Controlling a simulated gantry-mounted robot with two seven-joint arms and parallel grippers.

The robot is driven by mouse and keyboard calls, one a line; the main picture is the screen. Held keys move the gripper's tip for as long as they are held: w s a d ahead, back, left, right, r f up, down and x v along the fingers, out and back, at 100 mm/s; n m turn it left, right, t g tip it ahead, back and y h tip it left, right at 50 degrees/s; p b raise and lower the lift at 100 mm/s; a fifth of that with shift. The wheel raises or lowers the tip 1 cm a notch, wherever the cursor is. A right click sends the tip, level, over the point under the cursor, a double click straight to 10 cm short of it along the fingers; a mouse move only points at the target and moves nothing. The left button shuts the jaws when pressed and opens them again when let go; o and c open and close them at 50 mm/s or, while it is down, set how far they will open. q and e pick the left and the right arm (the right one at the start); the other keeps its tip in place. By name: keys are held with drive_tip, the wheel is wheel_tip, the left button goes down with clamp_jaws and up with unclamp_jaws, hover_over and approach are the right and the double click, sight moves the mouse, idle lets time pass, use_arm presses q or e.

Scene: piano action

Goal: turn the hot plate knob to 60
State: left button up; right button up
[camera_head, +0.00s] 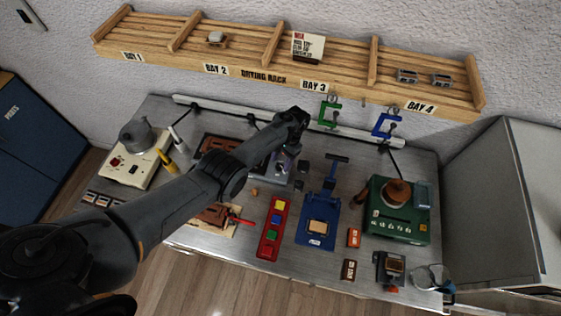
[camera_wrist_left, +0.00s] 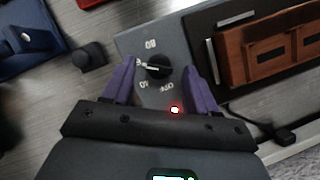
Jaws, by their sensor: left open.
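The hot plate (camera_wrist_left: 137,42) is a grey box with a dark top on the bench. Its black round knob (camera_wrist_left: 158,66) shows in the left wrist view, with printed marks around it that look like 80, 40 and OFF. A pale mark sits at the knob's left side; I cannot tell whether it is a pointer or a number. A red light glows below the knob. My left gripper (camera_wrist_left: 158,78) is open, its purple fingers on either side of the knob with visible gaps. In the head view my left gripper (camera_head: 284,160) is over the hot plate, largely hiding it. My right gripper is not in view.
A brown wooden block (camera_wrist_left: 273,53) lies on the hot plate's dark top. A small black block (camera_wrist_left: 92,55) and a blue device (camera_wrist_left: 28,28) stand to the left in the wrist view. In the head view, a red button strip (camera_head: 273,228) and a green box (camera_head: 398,222) occupy the bench.

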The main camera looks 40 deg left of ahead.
use_arm(q)
drive_tip(key=v, duration=0.9)
drive_tip(key=shift+r, duration=0.3)
